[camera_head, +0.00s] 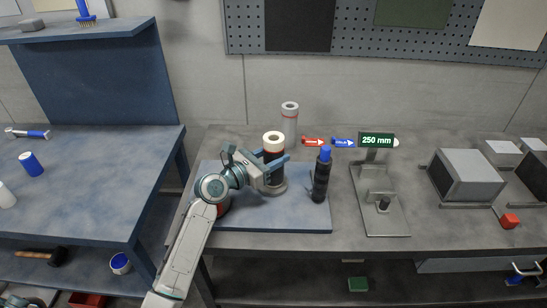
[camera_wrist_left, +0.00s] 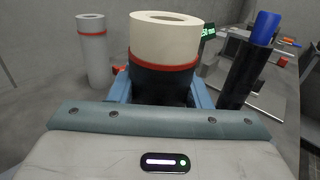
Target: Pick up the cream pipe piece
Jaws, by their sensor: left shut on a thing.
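The cream pipe piece (camera_head: 273,139) stands upright at the blue mat, cream on top with a red band and a dark part below. In the left wrist view the pipe piece (camera_wrist_left: 165,38) rises straight ahead, its open top end showing. My left gripper (camera_head: 276,168) reaches in from the left, its blue fingers on either side of the dark part. In the left wrist view the gripper (camera_wrist_left: 162,88) is shut on this piece below the red band. Its lower end is partly hidden, so I cannot tell whether it touches what is below. My right gripper is out of view.
A black cylinder with a blue top (camera_head: 321,175) stands close on the right on the blue mat (camera_head: 240,222). A grey pipe with a red band (camera_head: 290,122) stands behind. Red and blue arrow markers, a 250 mm sign (camera_head: 377,140) and a metal fixture (camera_head: 378,205) are further right.

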